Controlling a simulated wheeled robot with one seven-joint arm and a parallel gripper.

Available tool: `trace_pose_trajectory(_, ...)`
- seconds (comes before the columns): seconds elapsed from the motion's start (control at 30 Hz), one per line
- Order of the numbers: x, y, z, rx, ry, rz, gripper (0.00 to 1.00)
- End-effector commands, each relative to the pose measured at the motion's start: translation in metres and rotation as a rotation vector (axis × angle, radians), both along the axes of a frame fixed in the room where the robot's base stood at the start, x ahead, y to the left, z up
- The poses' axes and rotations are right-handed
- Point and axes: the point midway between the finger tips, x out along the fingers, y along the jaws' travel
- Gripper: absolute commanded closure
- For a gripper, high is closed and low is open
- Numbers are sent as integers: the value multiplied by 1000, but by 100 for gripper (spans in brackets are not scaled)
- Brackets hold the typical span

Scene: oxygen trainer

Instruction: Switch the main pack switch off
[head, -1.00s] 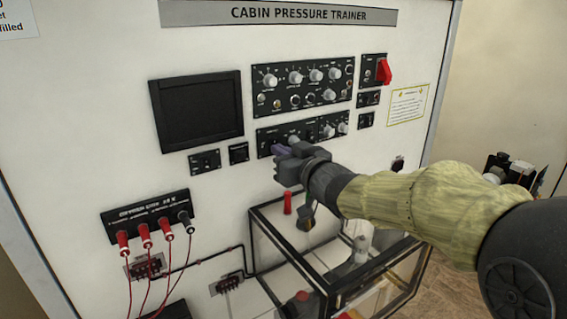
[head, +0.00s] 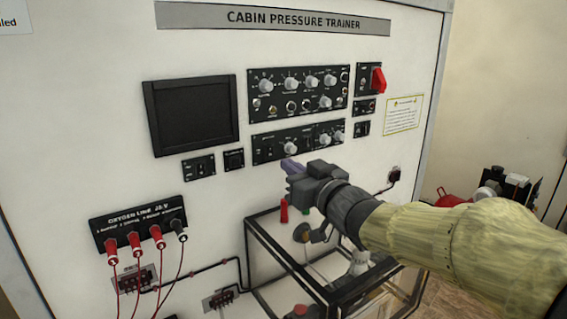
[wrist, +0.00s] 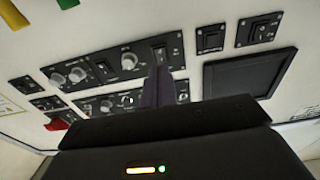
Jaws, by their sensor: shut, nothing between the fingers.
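My gripper (head: 291,165) is shut and empty, its purple fingers pointing at the trainer's front just below the lower control panel (head: 262,150). In the wrist view the gripper (wrist: 156,78) overlaps that panel (wrist: 112,62), near a dark switch at its end; I cannot tell whether it touches. The panel has knobs and dark switches. A red-covered switch (head: 378,80) is at the upper right, and it also shows in the wrist view (wrist: 57,124). Labels are too small to read, so I cannot tell which switch is the main pack switch or its position.
The upper knob panel (head: 300,92) is above the gripper, and a dark screen (head: 190,115) is to its left. A black-framed clear case (head: 262,240) stands below my arm. Red plugs with cables (head: 134,240) are at the lower left.

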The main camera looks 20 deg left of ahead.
Motion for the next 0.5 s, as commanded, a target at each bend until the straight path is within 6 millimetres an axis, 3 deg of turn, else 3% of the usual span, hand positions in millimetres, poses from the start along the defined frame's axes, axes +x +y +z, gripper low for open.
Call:
trace_pose_trajectory(0.3, -39, -48, -9, -2, -1, -4, 100)
trace_pose_trajectory(0.5, -54, -68, -10, -3, 2, -6, 100)
